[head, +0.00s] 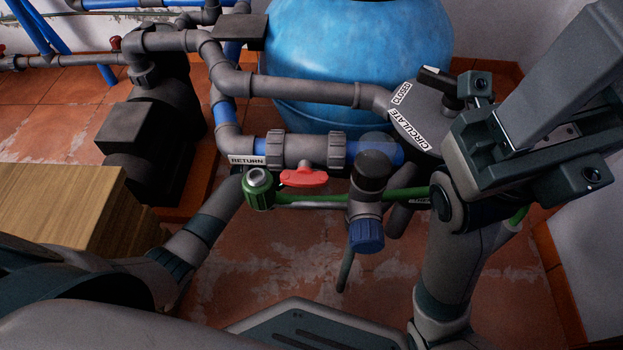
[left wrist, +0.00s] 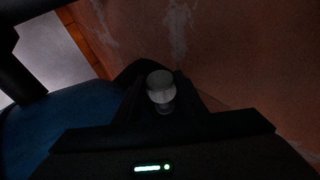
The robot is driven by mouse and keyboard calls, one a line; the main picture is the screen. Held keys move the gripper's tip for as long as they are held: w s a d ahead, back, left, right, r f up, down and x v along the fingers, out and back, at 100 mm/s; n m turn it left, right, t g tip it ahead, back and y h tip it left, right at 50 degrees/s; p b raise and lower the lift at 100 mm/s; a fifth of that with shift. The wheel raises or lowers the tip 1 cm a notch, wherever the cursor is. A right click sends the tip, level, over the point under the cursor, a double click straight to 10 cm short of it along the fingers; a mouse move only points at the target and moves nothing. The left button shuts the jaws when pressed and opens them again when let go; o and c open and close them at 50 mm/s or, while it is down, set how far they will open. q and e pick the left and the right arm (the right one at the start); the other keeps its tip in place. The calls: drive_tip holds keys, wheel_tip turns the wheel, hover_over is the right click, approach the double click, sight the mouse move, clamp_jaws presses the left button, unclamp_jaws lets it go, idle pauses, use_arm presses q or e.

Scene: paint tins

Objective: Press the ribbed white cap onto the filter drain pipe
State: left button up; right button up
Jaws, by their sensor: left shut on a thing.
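The white cap (left wrist: 160,88) is held between the fingertips of my left gripper (left wrist: 160,104) in the left wrist view. The picture is dark, so its ribs cannot be made out. In the head view my left arm reaches in from the lower left toward the pipes, and its gripper and the cap cannot be made out. No pipe label says drain. My right gripper (head: 598,45) is at the upper right, cut off by the picture edge.
Grey pipes (head: 300,90) and a blue tank (head: 350,50) stand behind the green pipe. A dark upright fitting with a blue lower cap (head: 367,236) stands before it. A black pump (head: 155,130) and wooden block (head: 70,205) are at left. Tiled floor (head: 290,270) is open in front.

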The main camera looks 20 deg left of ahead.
idle(0.3)
use_arm(q)
drive_tip(key=shift+w+a, duration=0.1)
drive_tip(key=shift+w, duration=0.1)
idle(0.4)
drive_tip(key=shift+w+a+b, duration=0.2)
drive_tip(key=shift+w+b, duration=0.35)
drive_tip(key=shift+w, duration=0.25)
drive_tip(key=shift+w+a+b, duration=0.15)
drive_tip(key=shift+w+b, duration=0.15)
drive_tip(key=shift+w, duration=0.1)
drive_tip(key=shift+w+a+r+b, duration=0.15)
drive_tip(key=shift+w+b, duration=0.15)
drive_tip(key=shift+w, duration=0.2)
drive_tip(key=o, duration=1)
drive_tip(key=shift+c, duration=0.2)
drive_tip(key=shift+s, duration=0.1)
